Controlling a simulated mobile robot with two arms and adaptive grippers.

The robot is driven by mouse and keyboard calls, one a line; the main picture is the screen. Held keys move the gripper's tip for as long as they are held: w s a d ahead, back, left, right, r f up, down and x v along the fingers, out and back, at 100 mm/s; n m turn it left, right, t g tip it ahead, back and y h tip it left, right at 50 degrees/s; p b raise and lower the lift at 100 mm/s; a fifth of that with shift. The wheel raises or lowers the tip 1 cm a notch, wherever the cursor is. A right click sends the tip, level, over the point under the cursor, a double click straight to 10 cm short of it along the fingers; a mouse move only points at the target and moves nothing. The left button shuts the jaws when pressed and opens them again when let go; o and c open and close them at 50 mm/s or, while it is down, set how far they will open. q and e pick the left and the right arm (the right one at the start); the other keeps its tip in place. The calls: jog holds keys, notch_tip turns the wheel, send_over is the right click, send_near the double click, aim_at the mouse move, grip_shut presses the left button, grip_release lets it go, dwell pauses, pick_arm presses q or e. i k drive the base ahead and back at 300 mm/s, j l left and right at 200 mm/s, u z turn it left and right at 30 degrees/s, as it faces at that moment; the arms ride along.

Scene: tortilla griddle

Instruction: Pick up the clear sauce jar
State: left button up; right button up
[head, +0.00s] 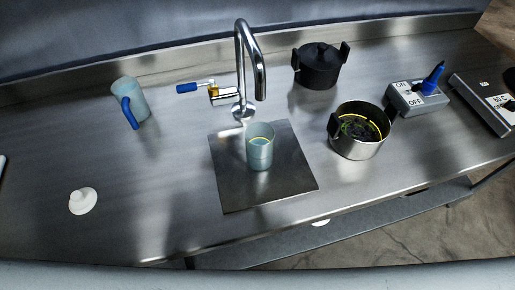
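A clear, bluish see-through jar (260,153) with a yellowish line near its top stands upright on a dark square metal plate (235,190) in the middle of the counter, just in front of the tap. It looks open at the top, and I cannot make out its contents. A second bluish see-through vessel, a pitcher (137,97) with a blue handle, stands at the back left. A round white lid with a knob (83,201) lies at the front left. Neither of my grippers shows in the head view.
A tall chrome tap (241,65) with a blue-ended lever rises behind the jar. An open steel pot (357,146) with dark and green contents stands to its right, a lidded black pot (319,67) behind. A grey ON/OFF switch box (414,100) is farther right. The left counter is mostly clear.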

aim_at(259, 136)
jog(key=k+j, duration=0.15)
jog(key=j, duration=0.2)
jog(key=k+j+u, duration=0.1)
jog(key=j, duration=0.2)
jog(key=k+j, duration=0.15)
jog(key=j, duration=0.2)
jog(key=k+j+u, duration=0.1)
jog(key=j, duration=0.25)
jog(key=k+j+u, duration=0.1)
jog(key=j, duration=0.3)
jog(key=k+j, duration=0.2)
jog(key=j, duration=0.15)
